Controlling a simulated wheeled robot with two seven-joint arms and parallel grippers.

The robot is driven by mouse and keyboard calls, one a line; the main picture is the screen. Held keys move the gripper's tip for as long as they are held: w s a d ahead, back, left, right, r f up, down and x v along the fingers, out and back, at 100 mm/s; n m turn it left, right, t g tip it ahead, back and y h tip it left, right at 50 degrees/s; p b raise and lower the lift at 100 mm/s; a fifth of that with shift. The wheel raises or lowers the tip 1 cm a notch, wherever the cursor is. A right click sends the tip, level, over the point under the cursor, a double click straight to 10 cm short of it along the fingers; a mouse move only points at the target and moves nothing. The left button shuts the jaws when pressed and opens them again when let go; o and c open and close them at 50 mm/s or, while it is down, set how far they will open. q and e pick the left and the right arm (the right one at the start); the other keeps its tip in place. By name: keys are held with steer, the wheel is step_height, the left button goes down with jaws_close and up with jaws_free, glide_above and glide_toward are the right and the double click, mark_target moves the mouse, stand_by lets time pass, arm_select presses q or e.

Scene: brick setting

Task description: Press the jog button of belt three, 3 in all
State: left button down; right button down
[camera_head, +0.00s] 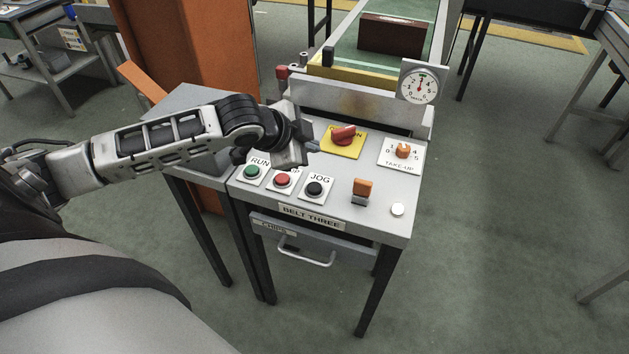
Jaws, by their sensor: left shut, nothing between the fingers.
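The belt three panel (334,196) is a light grey desk with a "BELT THREE" label (309,216) on its front edge. The black jog button (315,188) sits on a white plate marked JOG. To its left are the red button (283,180), its label partly hidden by my gripper, and the green RUN button (252,172). My left gripper (314,146) is shut and empty. It is above the panel, behind the jog button in the picture, with its tips near the yellow plate and apart from the button. My right gripper is not in view.
A red rotary switch (344,135) sits on the yellow plate. An orange take-up knob (403,150), an orange rocker (362,187) and a white button (397,209) are to the right. A round gauge (420,87) stands behind. A brown brick (391,35) lies on the green belt.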

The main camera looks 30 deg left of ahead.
mark_target(310, 189)
arm_select(q)
steer(key=shift+f, duration=0.1)
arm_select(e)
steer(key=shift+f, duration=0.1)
